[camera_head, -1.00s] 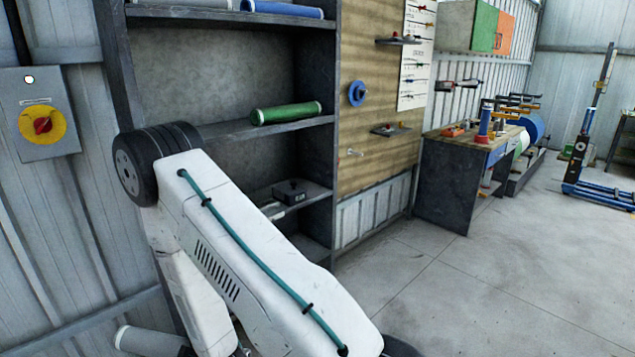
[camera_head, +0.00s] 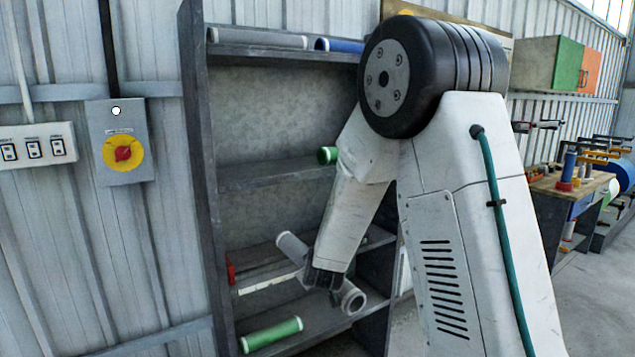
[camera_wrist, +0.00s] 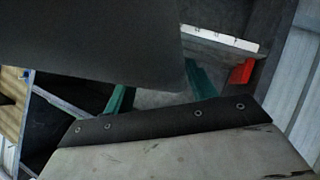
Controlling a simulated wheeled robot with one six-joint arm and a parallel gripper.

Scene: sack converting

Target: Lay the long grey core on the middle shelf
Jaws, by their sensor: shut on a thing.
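The long grey core (camera_head: 291,246) is held slantwise in my gripper (camera_head: 326,282). One end points up and left, and the other shows at the lower right; the grip hides its middle. The gripper is shut on it at the front of the shelf unit's lower part. The middle shelf (camera_head: 262,177) is above the gripper, with a green core (camera_head: 326,155) partly hidden by my arm. In the wrist view, the green fingers (camera_wrist: 160,92) show beside a large dark shape that I cannot identify surely.
A grey core (camera_head: 258,38) and a blue core (camera_head: 338,45) lie on the top shelf. A lower shelf bears a white strip (camera_head: 268,283) and a red item (camera_head: 230,270). Another green core (camera_head: 272,335) lies at the bottom. The middle shelf's left part is bare.

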